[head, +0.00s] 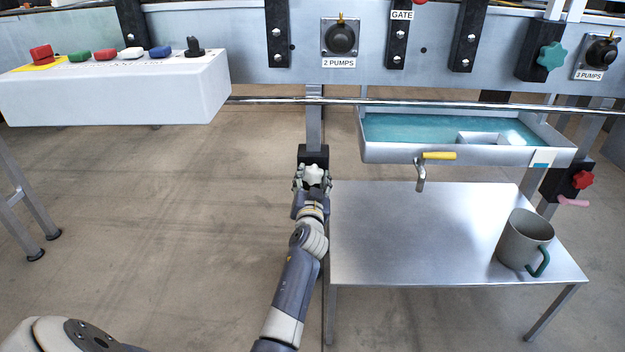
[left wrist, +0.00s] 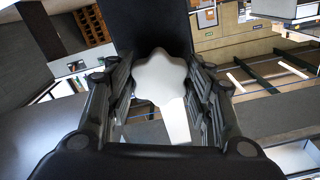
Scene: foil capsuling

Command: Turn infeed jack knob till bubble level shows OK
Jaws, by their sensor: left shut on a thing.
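A white star-shaped knob (head: 314,174) sits on a black block (head: 313,153) on a vertical metal post below the machine's front panel. My left gripper (head: 312,180) reaches it from below and is shut on it. In the left wrist view the white knob (left wrist: 160,78) lies between the two fingers of the left gripper (left wrist: 160,100), with the dark block behind it. I cannot make out a bubble level in either view. My right gripper is not in view.
A steel table (head: 420,240) with a grey mug (head: 524,240) stands right of my left arm. Above it hangs a tray (head: 400,153) of teal liquid with a yellow-handled tap (head: 438,156). A white control box (head: 120,95) is at upper left. A red knob (head: 582,180) is at right.

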